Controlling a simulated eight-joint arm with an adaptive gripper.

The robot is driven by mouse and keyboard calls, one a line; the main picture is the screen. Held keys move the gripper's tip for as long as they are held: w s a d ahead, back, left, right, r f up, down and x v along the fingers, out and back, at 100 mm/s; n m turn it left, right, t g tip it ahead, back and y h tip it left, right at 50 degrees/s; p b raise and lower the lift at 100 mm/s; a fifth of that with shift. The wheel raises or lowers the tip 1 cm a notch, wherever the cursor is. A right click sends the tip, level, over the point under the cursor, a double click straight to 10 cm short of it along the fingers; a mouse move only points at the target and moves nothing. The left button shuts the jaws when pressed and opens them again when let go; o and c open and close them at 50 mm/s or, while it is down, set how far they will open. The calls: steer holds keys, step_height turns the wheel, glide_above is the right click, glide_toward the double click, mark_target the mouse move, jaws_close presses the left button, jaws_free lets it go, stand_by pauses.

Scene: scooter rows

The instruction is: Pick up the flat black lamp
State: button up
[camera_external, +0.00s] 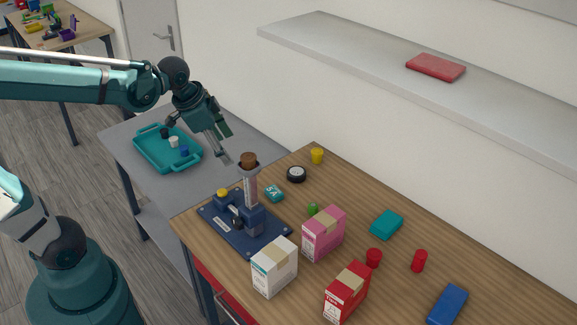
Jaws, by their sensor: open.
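A flat, round black object with a pale centre (296,174) lies on the wooden table, near its back edge. It is the thing that best fits the flat black lamp, though at this size I cannot be sure. My gripper (224,147) is open and seems empty. It is in the air to the left of the black object, apart from it, and points down to the right. In the picture its fingers are above and left of the blue stand's post. Nothing hides the black object.
A blue stand (225,230) with an upright post and brown top (249,160) stands between gripper and table front. A teal tray (148,160) is left, a shelf (350,40) behind.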

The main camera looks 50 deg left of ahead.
steer(key=w+d+f+m+g+p, duration=0.2)
steer(key=w+m+p, duration=0.3)
steer(key=w, duration=0.7)
steer(key=m+g+p, duration=0.3)
steer(key=m, duration=0.4)
glide_toward(297, 171)
steer(key=shift+s+a+f, duration=0.3)
steer(key=shift+s+a, duration=0.1)
steer(key=shift+s, duration=0.15)
steer(key=shift+w+d+f+p, duration=0.3)
steer(key=shift+w+f+p, duration=0.1)
steer(key=shift+w+f, duration=0.2)
steer(key=shift+f, duration=1.3)
steer(key=shift+s+f, duration=0.15)
steer(key=shift+f, duration=2.45)
